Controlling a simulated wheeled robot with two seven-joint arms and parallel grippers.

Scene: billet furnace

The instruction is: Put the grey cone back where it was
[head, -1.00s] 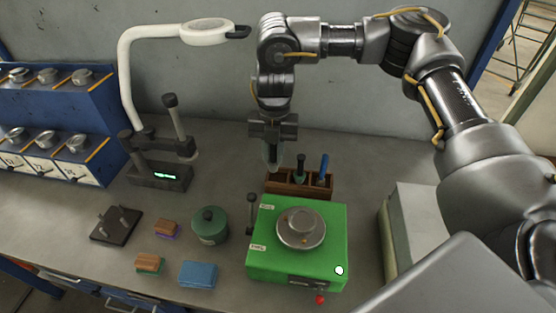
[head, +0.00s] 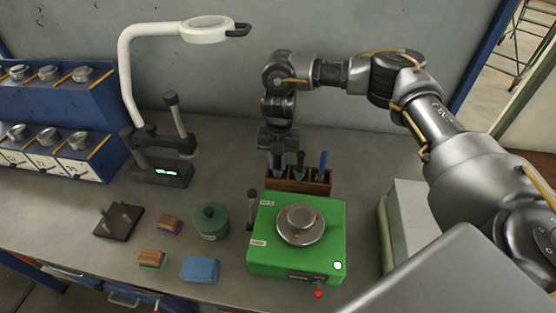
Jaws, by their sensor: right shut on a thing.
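My right gripper (head: 278,150) points down above the left end of a brown wooden rack (head: 299,186), behind the green box. It is shut on the grey cone (head: 278,166), which is mostly hidden by the fingers and the rack. The cone's lower end is at the rack's left slot; I cannot tell whether it touches the bottom. A green-handled tool (head: 300,163) stands in the middle slot and a blue one (head: 322,166) in the right slot. My left gripper is not in view.
A green box (head: 318,255) with a round metal plate (head: 300,224) stands in front of the rack. A dark green canister (head: 212,221), a blue block (head: 199,269) and small brushes lie left of it. A magnifier lamp (head: 205,30) and a dark gauge stand (head: 162,172) are at back left.

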